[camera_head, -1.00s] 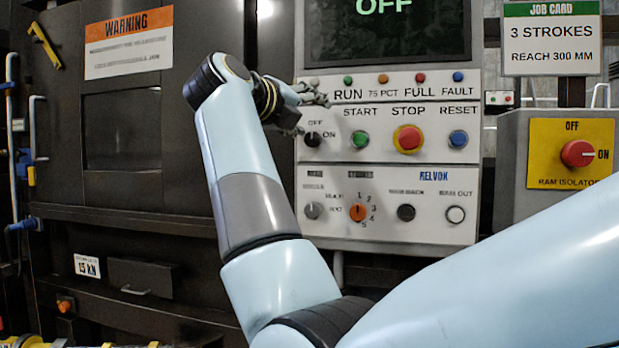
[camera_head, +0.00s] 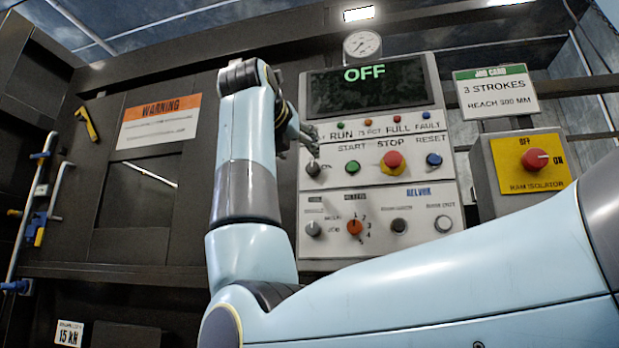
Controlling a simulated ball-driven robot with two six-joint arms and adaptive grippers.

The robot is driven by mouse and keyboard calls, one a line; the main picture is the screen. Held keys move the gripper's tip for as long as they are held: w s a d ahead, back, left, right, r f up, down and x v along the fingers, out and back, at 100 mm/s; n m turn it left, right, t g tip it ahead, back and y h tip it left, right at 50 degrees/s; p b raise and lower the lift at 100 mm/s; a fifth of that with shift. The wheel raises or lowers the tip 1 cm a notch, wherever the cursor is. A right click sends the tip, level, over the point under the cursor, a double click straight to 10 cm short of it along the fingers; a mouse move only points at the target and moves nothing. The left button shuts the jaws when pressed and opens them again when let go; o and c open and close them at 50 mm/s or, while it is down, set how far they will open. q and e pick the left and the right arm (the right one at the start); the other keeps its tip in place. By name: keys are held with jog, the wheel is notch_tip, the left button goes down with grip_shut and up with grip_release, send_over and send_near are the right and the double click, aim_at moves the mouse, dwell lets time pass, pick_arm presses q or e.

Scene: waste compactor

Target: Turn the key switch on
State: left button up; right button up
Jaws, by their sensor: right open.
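The key switch (camera_head: 313,169) is a small dark round knob at the upper left of the grey control panel's button row. Its OFF label is covered by my gripper, and the ON label is hardly readable. The display (camera_head: 366,88) above reads OFF in green. My right gripper (camera_head: 314,141) is open and empty, just above the key switch in the picture. It is small and partly hidden by my wrist, so I cannot tell whether it touches the switch. My left gripper is out of view.
Beside the switch are the green START button (camera_head: 352,167), red STOP button (camera_head: 393,162) and blue RESET button (camera_head: 433,160). An orange selector (camera_head: 354,227) and other knobs sit below. A red ram isolator knob (camera_head: 535,159) is at the right. My forearm crosses the lower front.

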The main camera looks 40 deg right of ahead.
aim_at(312, 167)
jog(key=x, duration=0.9)
jog(key=shift+w+d+b, duration=0.15)
jog(key=shift+d+b, duration=0.15)
jog(key=shift+b, duration=0.1)
grip_shut()
